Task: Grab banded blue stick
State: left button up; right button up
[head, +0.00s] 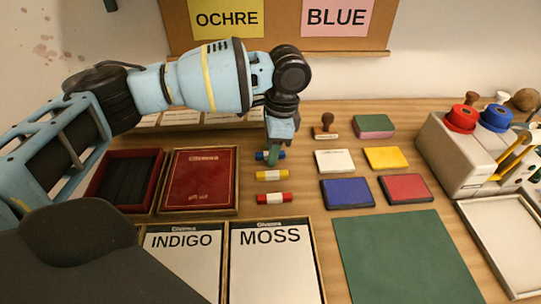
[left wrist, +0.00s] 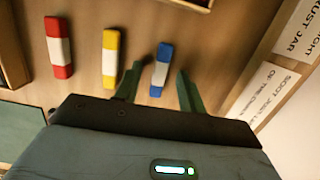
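The banded blue stick (head: 278,156), blue with a white middle band, lies on the wooden table at the far end of a column of three sticks. My left gripper (head: 272,156) is above it and partly hides it in the head view. In the left wrist view the blue stick (left wrist: 161,70) lies between the two green fingers of my left gripper (left wrist: 158,85), which are apart. I cannot tell whether the fingers touch it. A yellow banded stick (head: 272,175) and a red banded stick (head: 275,198) lie nearer. My right gripper is not in view.
A red box (head: 201,181) and an open dark box (head: 125,179) stand left of the sticks. White (head: 334,161) and blue (head: 347,193) pads lie to the right. INDIGO (head: 182,266) and MOSS (head: 271,266) trays lie in front, beside a green mat (head: 404,258).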

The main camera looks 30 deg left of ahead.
pick_arm(q)
grip_shut()
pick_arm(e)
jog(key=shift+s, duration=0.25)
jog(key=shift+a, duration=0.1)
pick_arm(q)
jog(key=shift+r, duration=0.55)
notch_tip(320, 180, up, 2)
jog(key=shift+r+p, duration=0.15)
jog(key=shift+p, duration=0.2)
jog(key=shift+s+d+r, duration=0.15)
jog(key=shift+s+d, duration=0.3)
jog(key=shift+s, duration=0.1)
jog(key=s+d, duration=0.3)
jog(key=s, duration=0.1)
jog(key=s+d+r+p, duration=0.1)
jog(key=s+d, duration=0.1)
jog(key=s, duration=0.2)
jog(key=s+d+p, duration=0.1)
jog(key=s+d, duration=0.2)
jog(key=shift+s+d+r, duration=0.15)
jog(key=shift+s+d, duration=0.2)
jog(key=shift+s, duration=0.05)
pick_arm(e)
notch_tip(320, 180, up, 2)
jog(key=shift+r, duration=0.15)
